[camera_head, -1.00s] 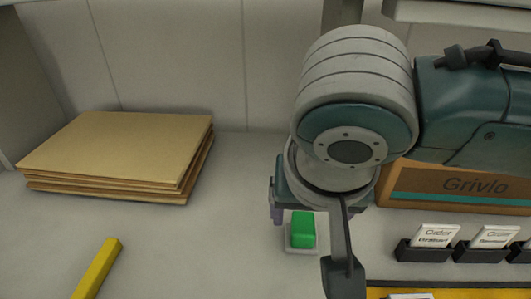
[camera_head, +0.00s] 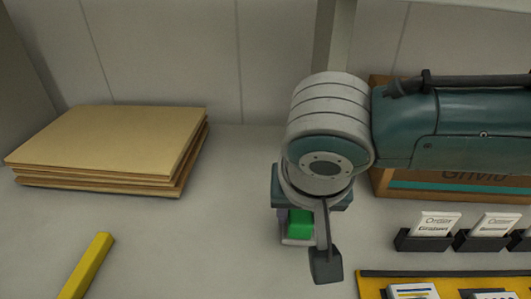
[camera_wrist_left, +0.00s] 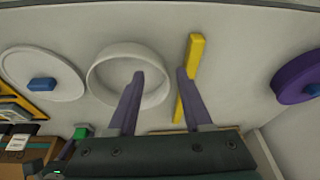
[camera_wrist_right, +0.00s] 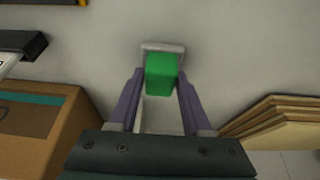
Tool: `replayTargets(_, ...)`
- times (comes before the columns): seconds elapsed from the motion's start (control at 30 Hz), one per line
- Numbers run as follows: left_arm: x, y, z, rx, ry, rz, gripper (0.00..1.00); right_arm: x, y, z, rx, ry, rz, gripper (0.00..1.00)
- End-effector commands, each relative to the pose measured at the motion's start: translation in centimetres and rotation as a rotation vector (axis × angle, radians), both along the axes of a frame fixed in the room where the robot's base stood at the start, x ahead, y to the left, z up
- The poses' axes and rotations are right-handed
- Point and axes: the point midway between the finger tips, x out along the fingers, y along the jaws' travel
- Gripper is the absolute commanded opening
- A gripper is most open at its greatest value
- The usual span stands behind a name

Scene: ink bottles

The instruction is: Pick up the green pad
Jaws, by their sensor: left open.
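The green pad (camera_head: 299,224) is a small green block on a pale grey base (camera_head: 297,241) on the table. My right gripper is above it in the head view, where my wrist hides part of the pad and most of the fingers. In the right wrist view my right gripper (camera_wrist_right: 160,75) is open, with one finger on each side of the green pad (camera_wrist_right: 161,74); I cannot tell whether they touch it. My left gripper (camera_wrist_left: 160,73) is open and empty; the green pad also shows small in the left wrist view (camera_wrist_left: 81,132).
A stack of brown boards (camera_head: 110,150) lies at the back left. A yellow stick (camera_head: 86,266) lies at front left. Dark card holders (camera_head: 424,241) and a cardboard box (camera_head: 460,190) stand at right. The left wrist view shows a white ring (camera_wrist_left: 100,85) and a purple disc (camera_wrist_left: 290,85).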

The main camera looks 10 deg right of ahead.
Motion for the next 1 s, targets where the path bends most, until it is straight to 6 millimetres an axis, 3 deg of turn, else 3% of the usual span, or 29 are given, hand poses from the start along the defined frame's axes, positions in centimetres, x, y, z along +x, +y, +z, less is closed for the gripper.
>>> replayTargets(0.07, 0.0, 0.0, 0.0, 0.0, 0.0, 0.0, 0.5, 0.0, 0.0, 0.0, 0.0, 0.0, 0.0, 0.38)
replayTargets(0.4, 0.0, 0.0, 0.0, 0.0, -0.001, 0.0, 0.5, 0.0, 0.0, 0.0, -0.001, 0.0, 0.0, 0.0)
replayTargets(0.77, 0.0, 0.0, 0.1, 0.001, -0.001, 0.0, 0.5, 0.0, 0.0, 0.1, 0.0, 0.0, 0.0, 0.0)
replayTargets(1.0, 0.0, 0.0, 0.9, 0.001, -0.001, 0.0, 0.5, 0.1, 0.0, 2.6, 0.002, -0.002, 0.0, 0.0)
